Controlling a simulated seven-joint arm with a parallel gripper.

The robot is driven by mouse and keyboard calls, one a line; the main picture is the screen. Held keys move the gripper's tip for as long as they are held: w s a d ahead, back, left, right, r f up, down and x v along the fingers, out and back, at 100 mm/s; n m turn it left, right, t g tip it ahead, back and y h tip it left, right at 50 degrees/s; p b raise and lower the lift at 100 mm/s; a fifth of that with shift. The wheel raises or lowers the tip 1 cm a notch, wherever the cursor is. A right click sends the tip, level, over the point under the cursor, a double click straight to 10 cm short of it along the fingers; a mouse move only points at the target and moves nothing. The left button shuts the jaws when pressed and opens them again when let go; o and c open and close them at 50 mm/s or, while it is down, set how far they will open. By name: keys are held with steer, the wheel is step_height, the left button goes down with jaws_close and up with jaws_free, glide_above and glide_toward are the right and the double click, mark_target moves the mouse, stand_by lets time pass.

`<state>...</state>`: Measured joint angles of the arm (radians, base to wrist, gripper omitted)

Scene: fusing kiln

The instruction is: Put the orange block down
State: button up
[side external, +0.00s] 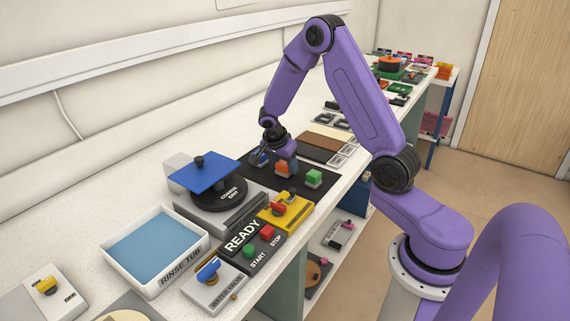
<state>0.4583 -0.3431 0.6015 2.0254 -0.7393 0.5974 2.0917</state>
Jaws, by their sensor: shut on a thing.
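The orange block (286,168) is at my gripper (284,159), on or just above the black mat (283,187); I cannot tell whether it touches the mat. My gripper points down and is shut on the orange block, with its fingers small and partly hidden in this view. A green block (314,178) sits on the mat to the right of the orange one. A blue block (258,158) is to the left, partly hidden by my gripper.
In front of the mat stand the coarse grit grinder (233,211) with a blue plate (205,174) on it, a yellow switch box (287,214), the READY start/stop panel (250,249) and a rinse tub (155,250). A brown board (319,148) lies behind the mat.

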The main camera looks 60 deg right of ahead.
steer(key=shift+f, duration=0.15)
steer(key=o, duration=1)
